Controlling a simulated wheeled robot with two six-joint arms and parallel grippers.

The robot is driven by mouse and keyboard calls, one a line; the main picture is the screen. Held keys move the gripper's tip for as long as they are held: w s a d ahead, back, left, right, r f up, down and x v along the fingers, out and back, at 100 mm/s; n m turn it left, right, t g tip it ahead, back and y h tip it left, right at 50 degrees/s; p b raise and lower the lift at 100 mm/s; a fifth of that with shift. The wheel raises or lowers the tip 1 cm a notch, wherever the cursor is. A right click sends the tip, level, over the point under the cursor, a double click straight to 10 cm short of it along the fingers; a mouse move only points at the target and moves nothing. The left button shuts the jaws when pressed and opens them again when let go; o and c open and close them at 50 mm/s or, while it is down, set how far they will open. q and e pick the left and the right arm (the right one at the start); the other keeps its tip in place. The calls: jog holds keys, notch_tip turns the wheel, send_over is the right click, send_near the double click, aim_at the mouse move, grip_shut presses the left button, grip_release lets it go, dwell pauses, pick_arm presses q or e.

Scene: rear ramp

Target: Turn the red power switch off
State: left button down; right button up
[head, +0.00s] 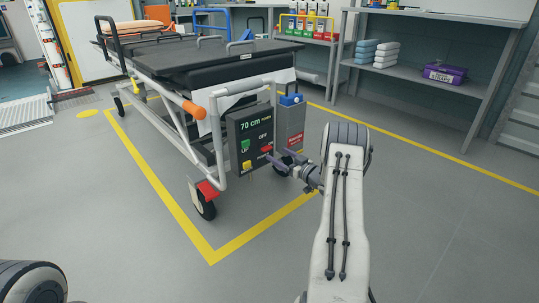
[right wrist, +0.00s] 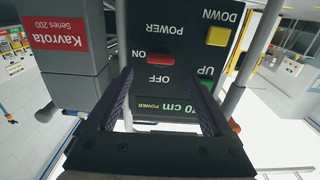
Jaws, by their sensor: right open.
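The red power switch (head: 266,150) is on the dark control panel (head: 236,130) on the stretcher's side. In the right wrist view the switch (right wrist: 160,58) lies between the words ON and OFF, and the panel appears upside down. The panel's display is lit and reads 70 cm POWER. My right gripper (head: 273,157) is open and empty, its fingers pointing at the panel close to the switch. In the right wrist view its fingertips (right wrist: 160,76) stand on either side of the OFF label; contact cannot be told. My left gripper is out of view.
A green UP button (head: 245,146) and a yellow button (head: 247,165) are near the switch. A grey Kavrota box (right wrist: 65,60) stands beside the panel. The wheeled stretcher (head: 205,55) stands within yellow floor lines. Shelves (head: 430,75) line the right wall; the front floor is clear.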

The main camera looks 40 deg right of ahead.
aim_at(269, 149)
jog(key=shift+w+a+b, duration=0.15)
jog(key=shift+w+b, duration=0.5)
jog(key=shift+w, duration=0.85)
jog(key=shift+w+a+b, duration=0.1)
jog(key=shift+w+b, duration=0.5)
jog(key=shift+w, duration=0.85)
grip_shut()
